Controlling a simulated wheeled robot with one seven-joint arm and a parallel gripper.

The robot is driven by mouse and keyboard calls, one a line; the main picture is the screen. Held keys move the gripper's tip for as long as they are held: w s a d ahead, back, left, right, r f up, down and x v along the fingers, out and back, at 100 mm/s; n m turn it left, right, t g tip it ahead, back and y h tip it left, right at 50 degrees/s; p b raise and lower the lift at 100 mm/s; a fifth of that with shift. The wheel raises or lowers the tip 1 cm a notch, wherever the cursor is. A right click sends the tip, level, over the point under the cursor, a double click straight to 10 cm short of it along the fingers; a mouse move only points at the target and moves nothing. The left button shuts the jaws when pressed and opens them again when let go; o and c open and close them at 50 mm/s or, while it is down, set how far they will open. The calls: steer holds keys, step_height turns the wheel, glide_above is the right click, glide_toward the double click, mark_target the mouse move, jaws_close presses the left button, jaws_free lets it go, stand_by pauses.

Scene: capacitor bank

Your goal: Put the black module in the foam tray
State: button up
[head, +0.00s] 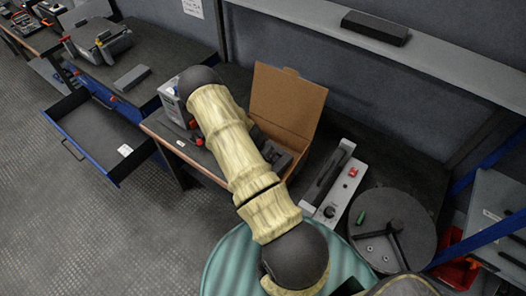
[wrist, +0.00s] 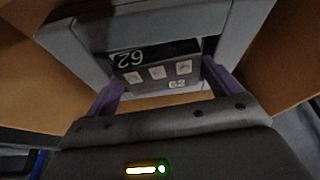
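The black module (wrist: 157,68) shows in the wrist view with a white "62" and several pale icons on its faces. My gripper (wrist: 162,76) has one purple finger at each side of it, and the fingertips appear to press on its sides. A grey block with an opening, apparently the foam tray (wrist: 88,48), surrounds the module's far end and sides. How deep the module sits in it is hidden. In the head view, my arm covers the gripper and module, beside an open cardboard box (head: 287,98).
Cardboard walls (wrist: 270,60) stand close around my gripper in the wrist view. A light panel with a red button (head: 334,180) and a round dark turntable (head: 415,225) lie to the right of the box. A black block (head: 375,28) rests on the shelf above. An open drawer (head: 100,135) is at left.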

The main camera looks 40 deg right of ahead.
steer(key=shift+r, duration=0.15)
steer(key=shift+r, duration=0.4)
steer(key=b+v, duration=0.1)
steer(key=v, duration=1)
steer(key=shift+a+r, duration=0.2)
steer(key=shift+r, duration=0.05)
steer(key=shift+s, duration=0.15)
steer(key=s+a+r+n+y, duration=0.2)
steer(key=s+a+r+n, duration=0.4)
steer(key=a+r, duration=0.3)
steer(key=s+a+r+n+t+y, duration=0.1)
steer(key=s+a+r+n+y, duration=0.1)
steer(key=s+a+r+n, duration=0.5)
steer(key=a+r+n, duration=0.1)
steer(key=a+r, duration=0.2)
steer(key=r, duration=0.1)
steer(key=shift+a+r, duration=0.2)
steer(key=shift+a, duration=0.1)
steer(key=shift+s, duration=0.15)
